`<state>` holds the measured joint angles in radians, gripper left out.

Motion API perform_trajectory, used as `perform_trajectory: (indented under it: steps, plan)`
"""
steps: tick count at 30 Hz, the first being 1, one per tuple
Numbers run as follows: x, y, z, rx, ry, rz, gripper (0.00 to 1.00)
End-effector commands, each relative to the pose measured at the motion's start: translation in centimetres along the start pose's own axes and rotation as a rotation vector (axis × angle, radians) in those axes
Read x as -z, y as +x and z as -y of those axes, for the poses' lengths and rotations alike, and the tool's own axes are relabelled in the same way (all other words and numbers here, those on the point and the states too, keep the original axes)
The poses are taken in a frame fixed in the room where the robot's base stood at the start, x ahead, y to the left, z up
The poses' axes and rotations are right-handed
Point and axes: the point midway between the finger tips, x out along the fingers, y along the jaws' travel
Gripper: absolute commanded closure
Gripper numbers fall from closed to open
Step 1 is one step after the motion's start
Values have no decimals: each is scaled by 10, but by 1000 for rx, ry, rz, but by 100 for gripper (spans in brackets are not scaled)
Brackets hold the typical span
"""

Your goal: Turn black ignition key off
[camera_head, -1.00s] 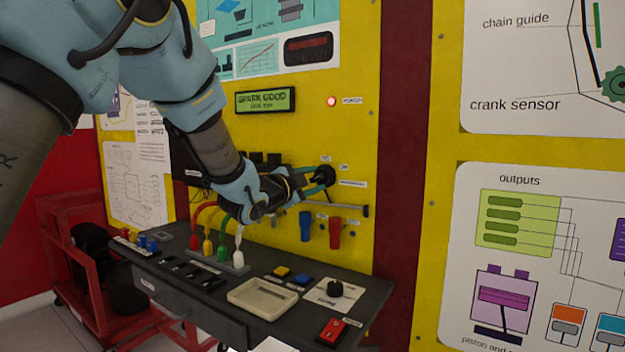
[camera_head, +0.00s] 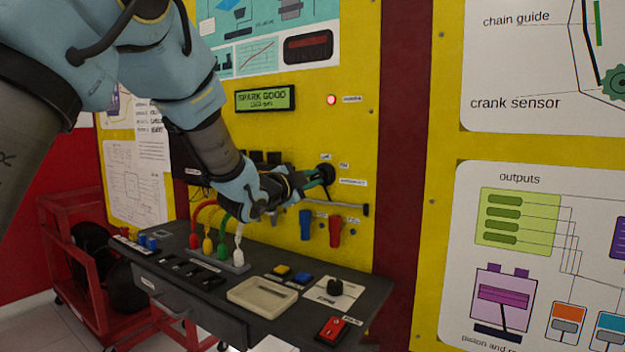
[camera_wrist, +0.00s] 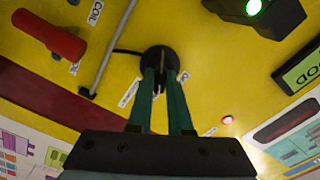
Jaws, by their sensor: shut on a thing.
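The black ignition key (camera_wrist: 159,86) sits in a round black switch (camera_wrist: 158,58) on the yellow panel. In the wrist view my gripper (camera_wrist: 163,88) has its two green fingers shut on the key, one on each side. In the head view my gripper (camera_head: 318,181) reaches the black switch (camera_head: 326,172) from the left. Small white labels stand around the switch, too small to read. The fingers hide much of the key, so its exact angle is hard to tell.
A lit red lamp (camera_head: 331,99) and a display reading "SPARK GOOD" (camera_head: 265,99) are on the panel above. A grey rod (camera_head: 345,208) and blue and red hanging parts (camera_head: 335,232) lie just below.

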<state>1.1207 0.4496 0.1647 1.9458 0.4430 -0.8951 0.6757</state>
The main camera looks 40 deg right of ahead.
Motion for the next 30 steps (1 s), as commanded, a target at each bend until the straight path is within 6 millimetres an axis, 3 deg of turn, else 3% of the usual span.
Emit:
perform_trajectory:
  steps: [11,30]
  plan:
    - [-2,0,-2,0,-161,0,100]
    - [-1,0,-2,0,-747,2,100]
